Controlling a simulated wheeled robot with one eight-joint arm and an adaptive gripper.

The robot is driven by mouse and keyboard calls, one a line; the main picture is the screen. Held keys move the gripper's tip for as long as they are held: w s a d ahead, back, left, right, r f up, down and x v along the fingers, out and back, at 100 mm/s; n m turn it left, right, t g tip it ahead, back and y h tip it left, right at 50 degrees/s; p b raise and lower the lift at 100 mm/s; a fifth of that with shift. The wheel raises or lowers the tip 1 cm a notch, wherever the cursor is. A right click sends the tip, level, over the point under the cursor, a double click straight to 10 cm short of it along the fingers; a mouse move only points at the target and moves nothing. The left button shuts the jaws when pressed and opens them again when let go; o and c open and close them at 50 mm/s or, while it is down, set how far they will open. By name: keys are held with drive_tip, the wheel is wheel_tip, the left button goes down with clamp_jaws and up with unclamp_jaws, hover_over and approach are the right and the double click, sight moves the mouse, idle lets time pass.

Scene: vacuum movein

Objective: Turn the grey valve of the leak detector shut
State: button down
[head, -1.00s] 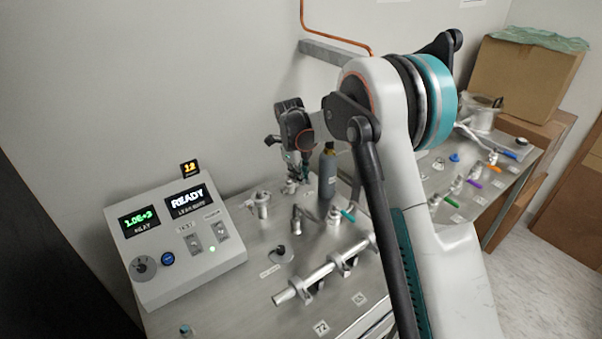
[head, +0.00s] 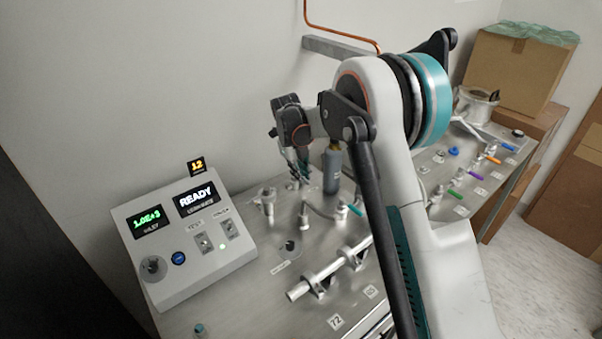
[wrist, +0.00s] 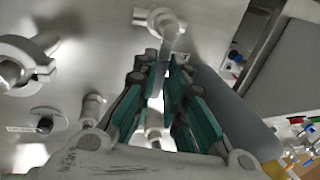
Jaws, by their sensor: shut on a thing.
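My gripper (head: 299,178) reaches down over the bench, left of the tall grey cylinder (head: 332,172). In the wrist view its green-padded fingers (wrist: 160,82) close around a pale metal piece (wrist: 155,112); I cannot tell which part it is. A metal fitting with a clamp (wrist: 152,18) lies beyond the fingertips. A round grey knob with a dark centre (head: 290,248) sits on the bench beside a label and also shows in the wrist view (wrist: 46,121). I cannot tell whether this knob or the held piece is the grey valve.
The console (head: 190,250) reads READY. A metal pipe on brackets (head: 325,273) lies in front. Metal flanges and fittings (head: 267,205) stand close to the gripper. Valves with coloured handles (head: 455,193) line the right side. The cylinder passes close beside the fingers in the wrist view.

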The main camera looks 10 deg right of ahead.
drive_tip(key=c, duration=1.6)
unclamp_jaws()
drive_tip(key=shift+c, duration=0.2)
drive_tip(key=shift+r, duration=0.1)
wheel_tip(320, 180, up, 12)
drive_tip(key=s+a, duration=0.1)
drive_tip(key=a, duration=0.1)
drive_tip(key=shift+f, duration=0.2)
